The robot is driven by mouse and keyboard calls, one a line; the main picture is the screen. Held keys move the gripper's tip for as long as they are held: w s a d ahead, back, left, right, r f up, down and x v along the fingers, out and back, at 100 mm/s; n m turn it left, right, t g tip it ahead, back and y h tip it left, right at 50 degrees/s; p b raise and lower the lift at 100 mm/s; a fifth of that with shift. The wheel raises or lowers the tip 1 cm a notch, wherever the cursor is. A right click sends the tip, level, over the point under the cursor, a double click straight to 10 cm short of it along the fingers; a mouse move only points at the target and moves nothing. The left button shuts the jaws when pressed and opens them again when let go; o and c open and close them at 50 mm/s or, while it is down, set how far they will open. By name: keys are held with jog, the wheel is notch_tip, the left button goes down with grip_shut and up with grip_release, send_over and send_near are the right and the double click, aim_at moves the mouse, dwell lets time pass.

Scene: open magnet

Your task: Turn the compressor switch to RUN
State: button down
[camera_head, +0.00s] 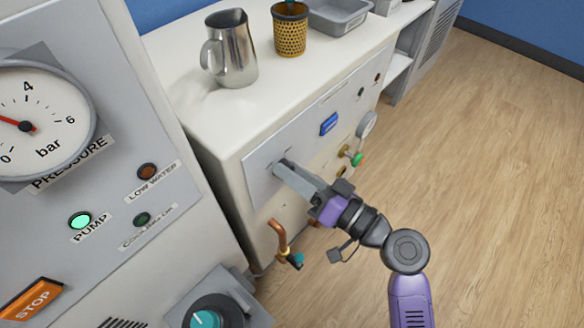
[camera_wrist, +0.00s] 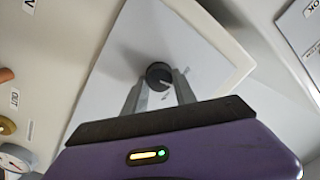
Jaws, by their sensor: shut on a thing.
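The compressor switch is a round dark knob (camera_wrist: 158,76) on a light grey panel (camera_wrist: 205,50). In the wrist view my gripper (camera_wrist: 159,88) has its two grey fingers on either side of the knob, shut on it. A pale pointer mark shows on the knob's lower right. Small labels beside it are too blurred to read. In the head view my gripper (camera_head: 283,168) reaches the left part of the front panel (camera_head: 260,178) of the white cabinet, and its fingers mostly hide the knob.
A copper pipe with a teal valve (camera_head: 296,259) juts out below my gripper. A green-capped fitting (camera_head: 357,160) and a gauge (camera_head: 366,124) sit to its right. A steel jug (camera_head: 232,50) and a yellow mesh cup (camera_head: 289,32) stand on the cabinet top. The wooden floor (camera_head: 490,180) at right is clear.

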jog(key=m+p, duration=0.1)
jog(key=m, duration=0.2)
jog(key=m+p, duration=0.2)
jog(key=m, duration=0.2)
jog(key=m+p, duration=0.2)
jog(key=m, duration=0.1)
jog(key=shift+d+f+m+t, duration=0.1)
jog(key=shift+f+m+t, duration=0.15)
jog(key=shift+m+t, duration=0.15)
dwell(0.4)
jog(key=c, duration=1)
grip_release()
jog(key=p+v, duration=0.1)
jog(key=v, duration=0.6)
jog(key=shift+s+d, duration=0.25)
jog(key=shift+d, duration=0.05)
